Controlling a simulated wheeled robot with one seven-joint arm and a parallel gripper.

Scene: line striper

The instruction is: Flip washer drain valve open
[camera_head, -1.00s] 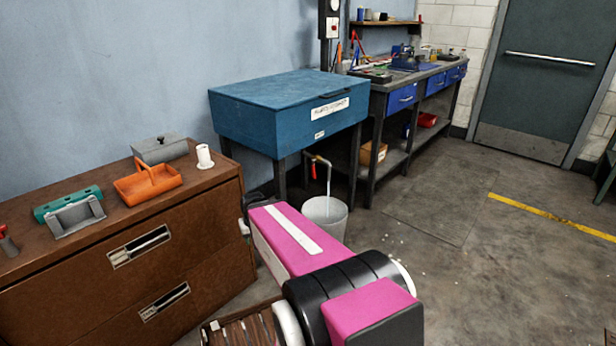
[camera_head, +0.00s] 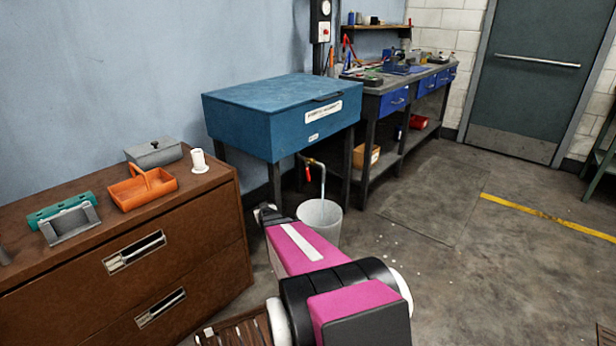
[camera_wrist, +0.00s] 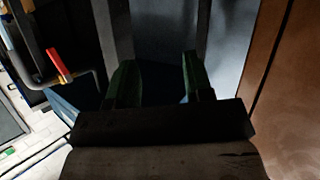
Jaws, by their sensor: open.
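The blue washer (camera_head: 265,130) stands on dark legs against the wall, lid shut. Its drain pipe (camera_head: 322,180) comes out below the box and bends down towards a bucket. The red drain valve lever (camera_head: 308,172) hangs down at the pipe's start. In the wrist view the red lever (camera_wrist: 59,65) shows at upper left, beside the bent pipe (camera_wrist: 98,80). My gripper (camera_wrist: 158,78) is open and empty, its green fingers apart, with the lever off to the left of them. In the head view my pink arm reaches towards the washer, its end low and left of the bucket.
A white bucket (camera_head: 318,222) stands on the floor under the pipe, close to my arm. A brown drawer cabinet (camera_head: 60,290) with an orange tray (camera_head: 142,190) on top is at the left. A workbench (camera_head: 390,105) stands right of the washer.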

